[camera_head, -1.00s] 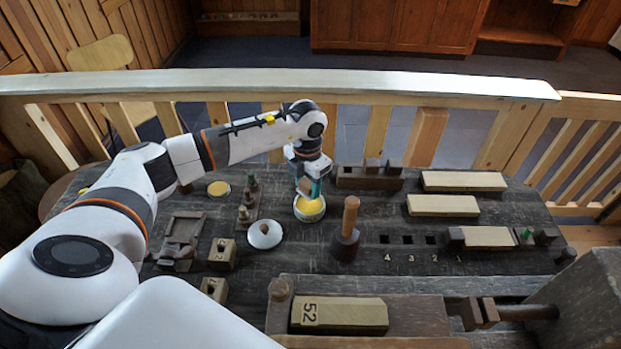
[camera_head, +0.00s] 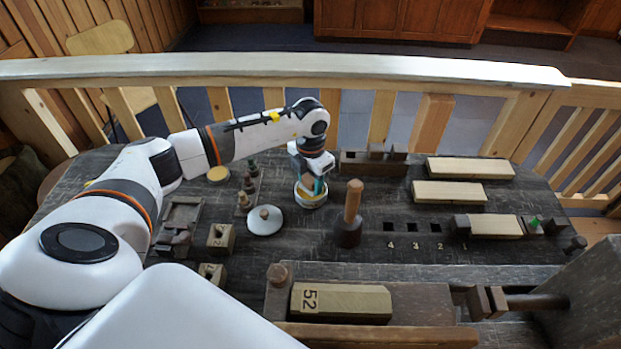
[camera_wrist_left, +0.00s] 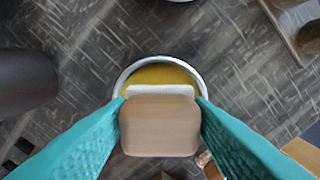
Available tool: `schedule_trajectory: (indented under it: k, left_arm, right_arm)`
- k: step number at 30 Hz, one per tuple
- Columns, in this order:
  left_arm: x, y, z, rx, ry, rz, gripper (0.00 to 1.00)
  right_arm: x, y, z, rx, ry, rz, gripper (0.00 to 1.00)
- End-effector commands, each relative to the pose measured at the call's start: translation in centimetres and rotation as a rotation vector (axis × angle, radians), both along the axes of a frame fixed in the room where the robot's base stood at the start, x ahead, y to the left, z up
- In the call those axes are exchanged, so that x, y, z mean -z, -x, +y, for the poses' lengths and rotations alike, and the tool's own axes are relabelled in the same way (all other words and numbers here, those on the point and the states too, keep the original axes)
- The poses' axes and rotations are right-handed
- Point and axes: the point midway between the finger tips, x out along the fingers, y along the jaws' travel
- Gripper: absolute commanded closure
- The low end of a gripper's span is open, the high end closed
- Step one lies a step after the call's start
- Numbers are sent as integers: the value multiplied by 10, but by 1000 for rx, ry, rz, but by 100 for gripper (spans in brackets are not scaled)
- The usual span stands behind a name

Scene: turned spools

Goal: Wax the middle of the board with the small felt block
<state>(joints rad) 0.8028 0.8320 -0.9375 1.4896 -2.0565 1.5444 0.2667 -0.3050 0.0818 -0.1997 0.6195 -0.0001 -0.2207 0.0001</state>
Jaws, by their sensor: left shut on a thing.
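My left gripper (camera_head: 313,188) is shut on the small felt block (camera_wrist_left: 160,126), which has a wooden back and a white felt face. The block is at the round tin (camera_head: 311,204) of yellow wax (camera_wrist_left: 158,75), its felt edge over or in the wax; I cannot tell whether it touches. A pale board marked 52 (camera_head: 345,303) lies in the bench at the front. A pale board (camera_head: 494,226) lies between dark blocks at the right. Two more boards (camera_head: 449,192) (camera_head: 470,168) lie behind it. My right gripper is not in view.
A dark mallet with wooden handle (camera_head: 350,220) stands right of the tin. A white knobbed lid (camera_head: 264,222) lies left of it. Small bottles (camera_head: 248,190) and numbered wooden blocks (camera_head: 221,238) are farther left. Square holes (camera_head: 412,227) lie in the dark tabletop.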

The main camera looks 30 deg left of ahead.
Motion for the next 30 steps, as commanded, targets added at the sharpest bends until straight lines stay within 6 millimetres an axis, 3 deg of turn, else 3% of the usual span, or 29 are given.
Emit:
schedule_trajectory:
  k: [30]
  left_arm:
    - [10,0,0,0,0,0,72]
  right_arm:
    - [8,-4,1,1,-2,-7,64]
